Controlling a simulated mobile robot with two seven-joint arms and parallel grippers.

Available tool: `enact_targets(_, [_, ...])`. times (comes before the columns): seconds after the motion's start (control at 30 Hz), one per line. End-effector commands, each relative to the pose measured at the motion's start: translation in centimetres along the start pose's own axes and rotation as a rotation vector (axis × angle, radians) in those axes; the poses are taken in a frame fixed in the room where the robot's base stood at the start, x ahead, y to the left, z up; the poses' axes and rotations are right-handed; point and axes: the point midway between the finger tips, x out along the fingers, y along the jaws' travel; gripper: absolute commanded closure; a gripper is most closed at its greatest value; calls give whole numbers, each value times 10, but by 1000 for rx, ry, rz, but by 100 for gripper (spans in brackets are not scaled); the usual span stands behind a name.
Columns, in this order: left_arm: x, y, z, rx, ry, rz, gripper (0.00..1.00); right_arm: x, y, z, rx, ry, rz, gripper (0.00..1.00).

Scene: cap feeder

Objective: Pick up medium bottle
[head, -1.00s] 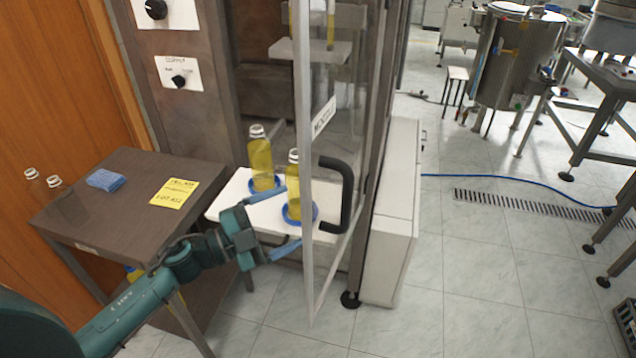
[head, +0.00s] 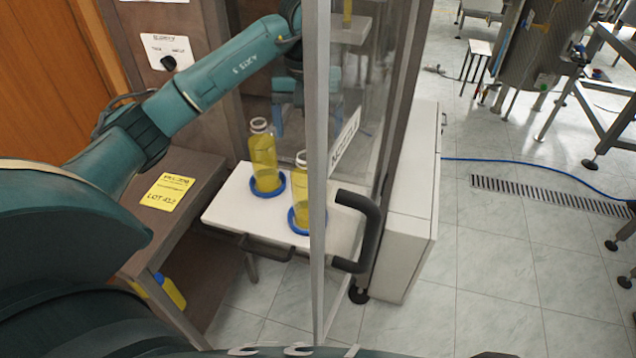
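Two bottles of yellow liquid stand upright on a white tray (head: 228,208), each in a blue ring: a left bottle (head: 263,160) and a right bottle (head: 302,188). The door frame partly covers the right one. A third yellow bottle (head: 347,12) shows at the top edge, inside the cabinet. I cannot tell which one is the medium bottle. My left gripper (head: 307,120) is raised at the cabinet, above and behind the tray bottles, partly seen through the glass door. Its blue fingers point down and stand apart, with nothing visible between them. My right gripper is not in view.
The glass door (head: 318,270) has a black handle (head: 358,230) and stands close beside the right bottle. A brown table (head: 205,168) with a yellow label (head: 168,192) is at left, partly hidden by my arm. A yellow container (head: 172,291) sits below it.

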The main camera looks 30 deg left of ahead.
Motion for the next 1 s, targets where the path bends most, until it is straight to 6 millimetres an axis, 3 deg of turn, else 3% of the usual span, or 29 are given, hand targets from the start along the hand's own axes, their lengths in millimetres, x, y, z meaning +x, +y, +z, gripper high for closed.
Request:
enact_targets(0.07, [4,2,0,-6,-5,19,13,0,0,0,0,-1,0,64])
enact_targets(0.4, [64,3,0,-4,-3,17,13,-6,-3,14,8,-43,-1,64])
enact_targets(0.67, [84,4,0,-4,-4,15,13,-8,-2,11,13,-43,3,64])
enact_targets(1.0, [127,8,0,-3,-4,14,13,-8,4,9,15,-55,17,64])
